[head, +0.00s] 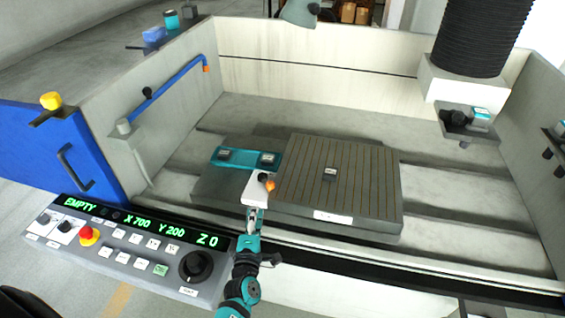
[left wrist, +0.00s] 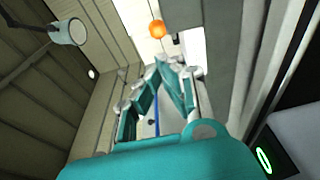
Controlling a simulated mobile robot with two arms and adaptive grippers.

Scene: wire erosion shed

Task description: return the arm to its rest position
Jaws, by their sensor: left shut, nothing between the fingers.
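My left arm comes up from the bottom edge of the head view, teal and grey. Its left gripper (head: 254,214) is at the front edge of the machine bed, just below a white block (head: 255,195) with a black knob and an orange tip. I cannot tell whether they touch. In the left wrist view the teal fingers of my left gripper (left wrist: 168,62) converge at their tips, shut with nothing between them. An orange ball (left wrist: 157,28) shows beyond the tips. My right gripper is not in view.
A slotted plate (head: 360,185) and a teal fixture (head: 233,152) lie in the tank. The control panel (head: 150,240) with green digits is left of my arm. A blue door (head: 40,140) stands at left. A black bellows column (head: 482,35) hangs at upper right.

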